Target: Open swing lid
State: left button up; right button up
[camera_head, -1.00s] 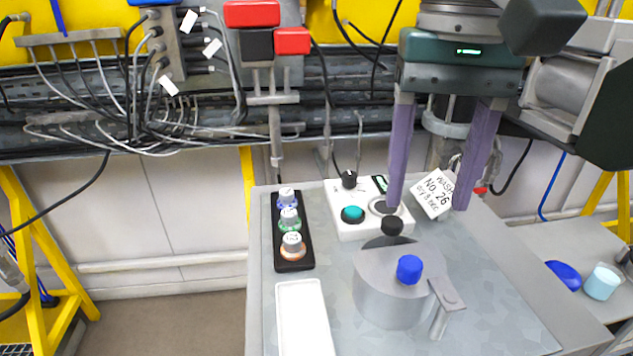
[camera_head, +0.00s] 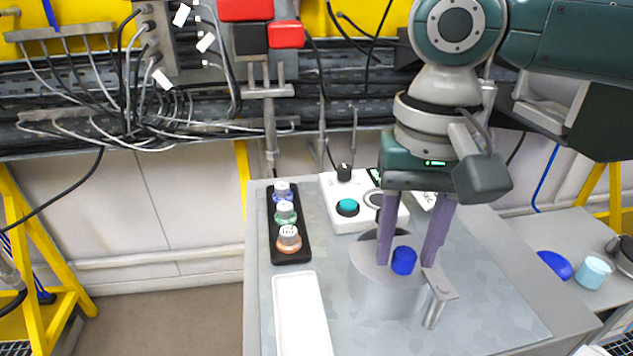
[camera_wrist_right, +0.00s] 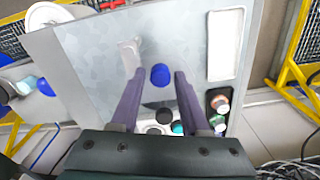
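The grey drum (camera_head: 384,292) stands on the table, with a blue knob (camera_head: 403,260) on its lid and a grey bracket (camera_head: 440,284) at its right side. My right gripper (camera_head: 407,264) is open above the drum, its purple fingers on either side of the blue knob. In the right wrist view the knob (camera_wrist_right: 160,75) lies between the fingertips (camera_wrist_right: 160,74), with gaps on both sides. My left gripper is not in view.
A black rack (camera_head: 292,250) with several capped vials and a white tray (camera_head: 302,318) stand left of the drum. A white control box (camera_head: 345,220) with a teal button is behind it. A side table (camera_head: 545,228) holds a blue dish and a light-blue cup.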

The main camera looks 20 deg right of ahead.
grip_shut()
dwell(1.1)
